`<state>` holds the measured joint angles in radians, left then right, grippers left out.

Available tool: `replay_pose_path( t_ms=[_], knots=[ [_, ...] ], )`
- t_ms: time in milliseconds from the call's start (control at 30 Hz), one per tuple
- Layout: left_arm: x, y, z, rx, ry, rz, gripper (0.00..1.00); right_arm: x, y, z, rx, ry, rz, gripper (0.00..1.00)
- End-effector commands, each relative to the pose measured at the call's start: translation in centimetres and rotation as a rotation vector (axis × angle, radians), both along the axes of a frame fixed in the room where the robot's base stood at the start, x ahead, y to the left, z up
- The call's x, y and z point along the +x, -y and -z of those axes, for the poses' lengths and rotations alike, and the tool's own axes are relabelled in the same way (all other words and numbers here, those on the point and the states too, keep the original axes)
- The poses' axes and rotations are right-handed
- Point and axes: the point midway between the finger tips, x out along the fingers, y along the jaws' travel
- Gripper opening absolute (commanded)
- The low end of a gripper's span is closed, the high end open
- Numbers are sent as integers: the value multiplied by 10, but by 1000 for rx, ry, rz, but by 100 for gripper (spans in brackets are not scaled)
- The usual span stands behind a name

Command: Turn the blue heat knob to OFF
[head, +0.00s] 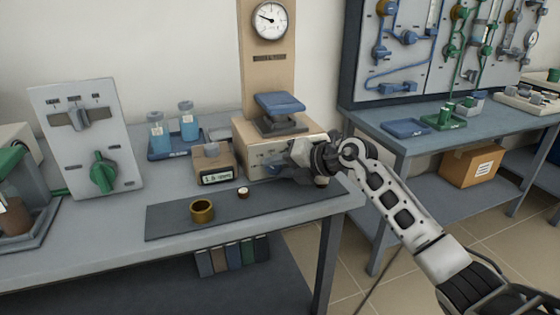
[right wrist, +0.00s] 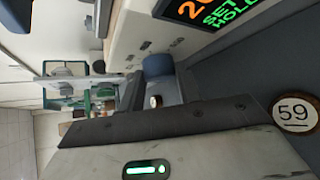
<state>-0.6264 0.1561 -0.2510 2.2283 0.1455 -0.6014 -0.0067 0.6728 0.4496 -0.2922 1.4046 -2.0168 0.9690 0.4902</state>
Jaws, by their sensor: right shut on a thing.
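The blue heat knob (right wrist: 158,65) is on the front face of a beige unit (head: 262,158) with a blue platform on top. In the head view only a bluish bit of the knob (head: 272,168) shows beside my gripper. My right gripper (head: 287,164) is at the unit's front, shut on the knob. In the right wrist view a dark finger (right wrist: 160,122) crosses the picture just below the knob and hides part of it. The knob's pointer and OFF mark cannot be read. My left gripper is not in view.
A small display box (head: 214,166) stands left of the unit. On the dark mat lie a brass ring (head: 202,210) and a small pale-topped piece (head: 243,192). A white panel (head: 75,110) carries a green knob (head: 103,172).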

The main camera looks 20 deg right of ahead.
Motion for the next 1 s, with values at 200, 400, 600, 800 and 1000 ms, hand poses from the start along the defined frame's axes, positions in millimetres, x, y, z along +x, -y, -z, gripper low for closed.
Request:
replay_pose_path(
  t_ms=[200,400,600,800,1000],
  knots=[
    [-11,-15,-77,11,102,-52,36,0,0,-12,-163,2,-1,11],
    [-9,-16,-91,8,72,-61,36,-1,-3,-11,-335,9,-1,11],
    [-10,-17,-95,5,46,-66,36,0,-5,-9,-493,15,-1,11],
    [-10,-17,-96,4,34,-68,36,0,-6,-7,-613,21,1,11],
    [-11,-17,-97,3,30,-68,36,0,-7,-5,-686,23,1,11]
  ],
)
